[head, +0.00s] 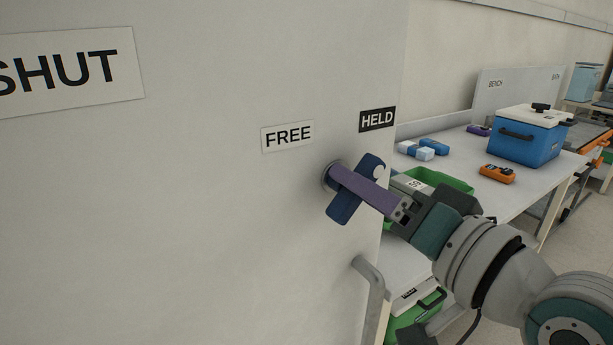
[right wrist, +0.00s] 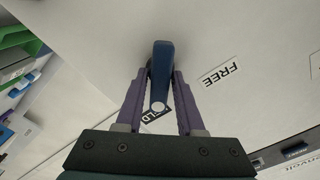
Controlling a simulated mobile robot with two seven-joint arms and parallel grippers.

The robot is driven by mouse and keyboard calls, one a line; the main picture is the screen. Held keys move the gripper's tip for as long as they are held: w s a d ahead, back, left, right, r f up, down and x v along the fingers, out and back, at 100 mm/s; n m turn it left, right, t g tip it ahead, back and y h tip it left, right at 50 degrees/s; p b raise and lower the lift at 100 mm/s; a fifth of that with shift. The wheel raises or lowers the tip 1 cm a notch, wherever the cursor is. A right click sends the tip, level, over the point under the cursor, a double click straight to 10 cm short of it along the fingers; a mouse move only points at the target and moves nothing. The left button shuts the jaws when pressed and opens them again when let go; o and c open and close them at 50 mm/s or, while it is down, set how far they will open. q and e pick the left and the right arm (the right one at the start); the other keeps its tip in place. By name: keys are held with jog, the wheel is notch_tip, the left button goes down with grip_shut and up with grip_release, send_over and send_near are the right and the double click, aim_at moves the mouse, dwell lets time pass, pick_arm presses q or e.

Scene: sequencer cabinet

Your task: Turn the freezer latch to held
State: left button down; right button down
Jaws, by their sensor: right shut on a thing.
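The freezer latch (head: 343,209) is a dark blue bar on a round grey mount on the pale freezer door. It is tilted, with its white-dotted end at the upper right, below the black HELD label (head: 377,119). The white FREE label (head: 287,136) is up and left of the latch. My right gripper (head: 352,184) has its purple fingers shut on the latch, partly hiding its middle. In the right wrist view the latch (right wrist: 162,60) lies between both fingers, its white dot overlapping the HELD label. My left gripper is not in view.
A SHUT sign (head: 70,72) is on the door at the left. A grey door handle (head: 371,300) sticks out below the latch. Right of the door, a bench (head: 520,190) carries a blue cooler (head: 527,140), a green bin (head: 440,179) and an orange device (head: 497,173).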

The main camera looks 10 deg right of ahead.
jog(key=shift+m, duration=0.3)
jog(key=c, duration=0.7)
grip_release()
jog(key=v, duration=1)
jog(key=shift+p, duration=0.3)
jog(key=shift+a+r, duration=0.1)
